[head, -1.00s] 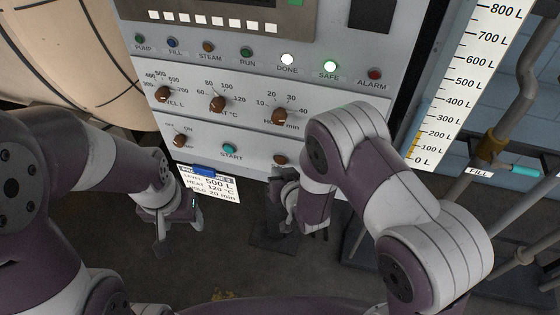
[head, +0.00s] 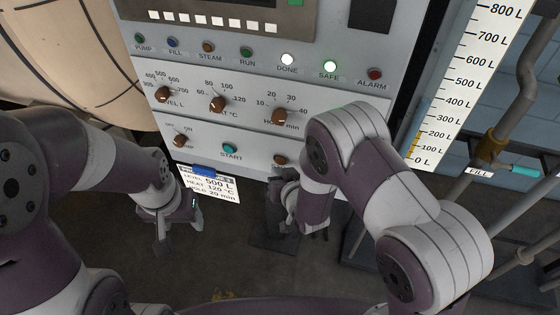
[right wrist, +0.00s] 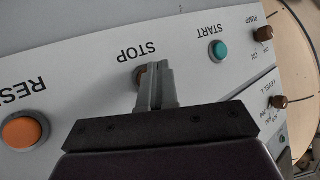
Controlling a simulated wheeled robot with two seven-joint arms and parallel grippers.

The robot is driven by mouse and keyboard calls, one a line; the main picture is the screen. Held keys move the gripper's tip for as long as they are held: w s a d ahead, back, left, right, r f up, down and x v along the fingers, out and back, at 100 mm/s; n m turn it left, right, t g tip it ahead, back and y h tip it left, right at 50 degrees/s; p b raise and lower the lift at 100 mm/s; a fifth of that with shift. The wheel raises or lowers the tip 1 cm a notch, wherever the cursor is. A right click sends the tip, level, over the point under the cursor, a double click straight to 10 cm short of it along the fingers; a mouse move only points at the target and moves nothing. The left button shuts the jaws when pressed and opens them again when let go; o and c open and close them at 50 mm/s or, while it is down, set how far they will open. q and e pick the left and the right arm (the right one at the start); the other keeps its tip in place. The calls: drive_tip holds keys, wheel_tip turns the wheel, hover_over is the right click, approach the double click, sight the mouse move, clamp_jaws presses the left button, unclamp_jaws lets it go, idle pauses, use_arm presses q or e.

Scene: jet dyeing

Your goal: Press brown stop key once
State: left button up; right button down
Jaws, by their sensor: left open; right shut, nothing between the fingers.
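The brown stop key (head: 280,160) is on the lower strip of the control panel, right of the green start key (head: 230,149). In the right wrist view, the stop key (right wrist: 139,76) shows upside down under its STOP label, partly hidden by my fingertips. My right gripper (head: 283,178) is shut and empty, with its fingers pointing at the panel just at the stop key; its fingertips also show in the right wrist view (right wrist: 157,68). I cannot tell whether they touch the key. My left gripper (head: 179,236) is open, below the panel's left part.
The orange reset button (right wrist: 24,131) is beside the stop key in the wrist view. Brown knobs (head: 217,103) sit above. The done lamp (head: 288,59) and safe lamp (head: 330,66) are lit. A recipe card (head: 222,188) hangs at the panel's lower edge near my left gripper.

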drive_tip(key=shift+w, duration=0.1)
idle(0.5)
drive_tip(key=shift+w+d, duration=0.15)
drive_tip(key=shift+w, duration=0.15)
drive_tip(key=shift+w+d, duration=0.1)
drive_tip(key=shift+w, duration=0.35)
idle(0.6)
drive_tip(key=shift+s, duration=0.15)
drive_tip(key=shift+s+a, duration=0.25)
drive_tip(key=shift+s, duration=0.45)
drive_tip(key=shift+s+a, duration=0.25)
drive_tip(key=shift+s, duration=0.55)
drive_tip(key=shift+s+a, duration=0.25)
drive_tip(key=shift+s, duration=0.55)
drive_tip(key=shift+s+a, duration=0.25)
drive_tip(key=shift+s, duration=0.55)
